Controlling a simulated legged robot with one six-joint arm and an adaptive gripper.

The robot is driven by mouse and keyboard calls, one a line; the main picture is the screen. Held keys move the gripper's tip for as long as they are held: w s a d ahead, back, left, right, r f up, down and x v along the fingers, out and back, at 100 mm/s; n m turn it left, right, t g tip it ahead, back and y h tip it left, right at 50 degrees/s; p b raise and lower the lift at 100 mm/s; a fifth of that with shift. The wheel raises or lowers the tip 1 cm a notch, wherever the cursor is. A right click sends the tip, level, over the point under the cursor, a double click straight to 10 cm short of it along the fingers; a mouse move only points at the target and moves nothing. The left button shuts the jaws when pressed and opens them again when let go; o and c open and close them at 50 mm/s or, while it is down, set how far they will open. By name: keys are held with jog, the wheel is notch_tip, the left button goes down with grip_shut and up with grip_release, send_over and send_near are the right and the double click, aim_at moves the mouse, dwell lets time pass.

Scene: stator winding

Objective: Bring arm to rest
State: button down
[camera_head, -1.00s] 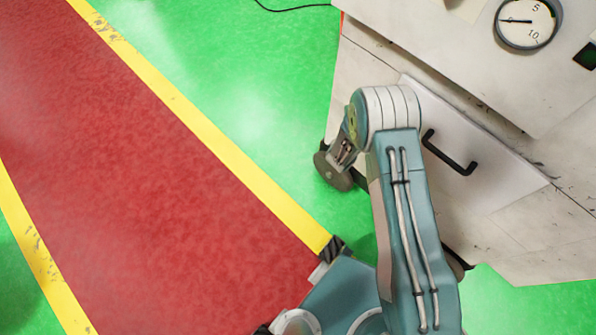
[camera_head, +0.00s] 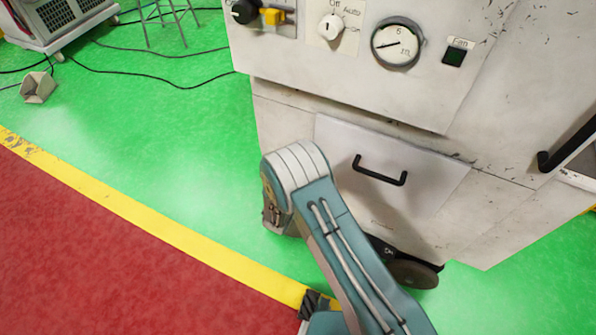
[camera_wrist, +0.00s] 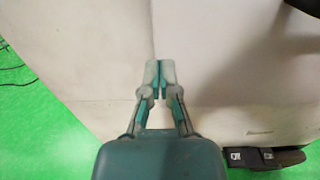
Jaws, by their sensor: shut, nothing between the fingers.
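My arm (camera_head: 335,240) shows in the head view, rising from the bottom edge, with its bent elbow joint in front of the white machine's drawer. My gripper is hidden in the head view. In the wrist view my gripper (camera_wrist: 160,68) is shut and empty, its two teal and grey fingertips together. Behind the fingertips is a pale panel of the machine; I cannot tell the exact gap, and no contact shows.
The white machine (camera_head: 275,125) has a drawer with a black handle (camera_head: 380,172), a gauge (camera_head: 397,43) and knobs. A wheel (camera_head: 412,274) shows at its base. Cables, a stool and a cabinet (camera_head: 62,20) stand at the back left. Green floor (camera_head: 160,130) at left is open.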

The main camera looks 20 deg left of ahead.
jog(key=s+a, duration=0.2)
jog(key=s, duration=0.6)
jog(key=w+d+r+m+g+h, duration=0.2)
jog(key=d+r+m+g+h, duration=0.85)
jog(key=d+r+m, duration=1)
jog(key=s+d+r+m+g+y, duration=0.25)
jog(key=s+d+r, duration=0.2)
jog(key=d, duration=0.25)
jog(key=s+d+r+m+g+y, duration=0.25)
jog(key=s+d+r, duration=0.2)
jog(key=d, duration=0.25)
jog(key=s+r+m+t+y, duration=0.3)
jog(key=s+r+m+y, duration=0.3)
jog(key=s+m, duration=0.3)
jog(key=shift+s+d+r+y, duration=0.4)
jog(key=shift+s+y, duration=0.15)
jog(key=shift+s, duration=0.45)
jog(key=shift+m, duration=0.25)
